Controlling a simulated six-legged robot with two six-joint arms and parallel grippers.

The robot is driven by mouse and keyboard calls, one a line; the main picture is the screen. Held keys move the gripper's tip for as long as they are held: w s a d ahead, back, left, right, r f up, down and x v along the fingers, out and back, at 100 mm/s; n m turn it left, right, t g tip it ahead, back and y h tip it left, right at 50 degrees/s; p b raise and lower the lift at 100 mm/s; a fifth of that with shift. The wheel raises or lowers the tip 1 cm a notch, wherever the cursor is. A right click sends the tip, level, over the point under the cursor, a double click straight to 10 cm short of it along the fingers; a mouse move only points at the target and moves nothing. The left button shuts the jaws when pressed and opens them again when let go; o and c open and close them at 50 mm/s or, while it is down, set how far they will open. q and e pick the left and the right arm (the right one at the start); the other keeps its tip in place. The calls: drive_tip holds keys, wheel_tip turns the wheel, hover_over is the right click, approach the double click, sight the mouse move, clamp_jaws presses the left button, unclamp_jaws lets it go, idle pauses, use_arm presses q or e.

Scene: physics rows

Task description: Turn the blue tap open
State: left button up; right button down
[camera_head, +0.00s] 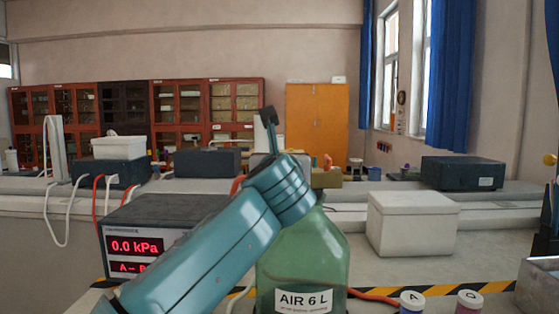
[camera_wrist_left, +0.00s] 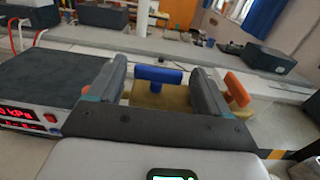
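The blue tap (camera_wrist_left: 159,74) shows a T-shaped handle, its bar running left to right, on a brass block (camera_wrist_left: 172,98) in the left wrist view. My left gripper (camera_wrist_left: 158,64) is open, with one dark finger on each side of the handle. I see small gaps, so neither finger seems to touch it; the depth is hard to judge. In the head view my left gripper (camera_head: 268,118) hides the blue tap. There the brass block (camera_head: 327,179) shows just right of the wrist, above the green bottle (camera_head: 305,250). My right gripper is not in view.
An orange tap handle (camera_wrist_left: 237,90) stands just right of the right finger. A pressure meter (camera_head: 150,235) reading 0.0 kPa stands left of the bottle. A white box (camera_head: 412,222) stands to the right. Two lidded jars (camera_head: 412,300) (camera_head: 469,301) stand in front.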

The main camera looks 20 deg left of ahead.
use_arm(q)
drive_tip(key=shift+r, duration=0.1)
drive_tip(key=shift+s, duration=0.15)
drive_tip(key=b+v, duration=0.3)
drive_tip(key=v, duration=1.3)
drive_tip(key=shift+s, duration=0.1)
